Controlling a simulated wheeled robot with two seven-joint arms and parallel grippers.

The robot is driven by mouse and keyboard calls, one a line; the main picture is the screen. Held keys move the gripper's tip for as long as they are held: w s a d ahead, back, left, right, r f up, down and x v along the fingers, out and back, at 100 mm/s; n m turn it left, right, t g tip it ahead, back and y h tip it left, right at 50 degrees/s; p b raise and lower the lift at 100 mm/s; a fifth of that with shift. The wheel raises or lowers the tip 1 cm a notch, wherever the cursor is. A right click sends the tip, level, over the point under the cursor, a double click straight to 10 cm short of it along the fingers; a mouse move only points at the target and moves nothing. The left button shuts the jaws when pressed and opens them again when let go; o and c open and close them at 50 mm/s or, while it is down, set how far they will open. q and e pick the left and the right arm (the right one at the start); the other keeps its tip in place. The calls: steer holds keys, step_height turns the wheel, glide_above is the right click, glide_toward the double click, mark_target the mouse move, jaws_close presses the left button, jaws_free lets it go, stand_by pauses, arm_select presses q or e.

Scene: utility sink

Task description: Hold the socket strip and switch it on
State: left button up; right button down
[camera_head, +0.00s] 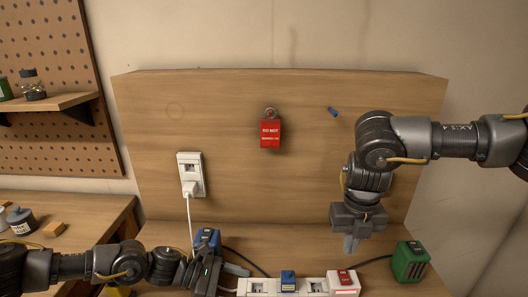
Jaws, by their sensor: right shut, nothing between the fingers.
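The white socket strip (271,289) lies at the bottom of the camera_head view, cut off by the lower edge. A red switch (344,277) is at its right end; whether it is on or off is too small to tell. My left gripper (233,280) is at the strip's left end, with one finger at the back and one at the front. I cannot tell whether they touch the strip. My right gripper (351,244) points down, shut and empty, above and slightly behind the red switch, apart from it.
A small blue plug (288,280) sits in the strip. A blue box (207,238) stands behind my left gripper and a green box (409,261) stands right of the strip. A wall socket (190,172) with a white cord and a red tag (270,133) are on the wooden back panel.

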arm_select(q)
steer(key=shift+a, duration=0.1)
steer(key=v, duration=1.1)
steer(key=shift+a+r, duration=0.15)
steer(key=shift+a, duration=0.25)
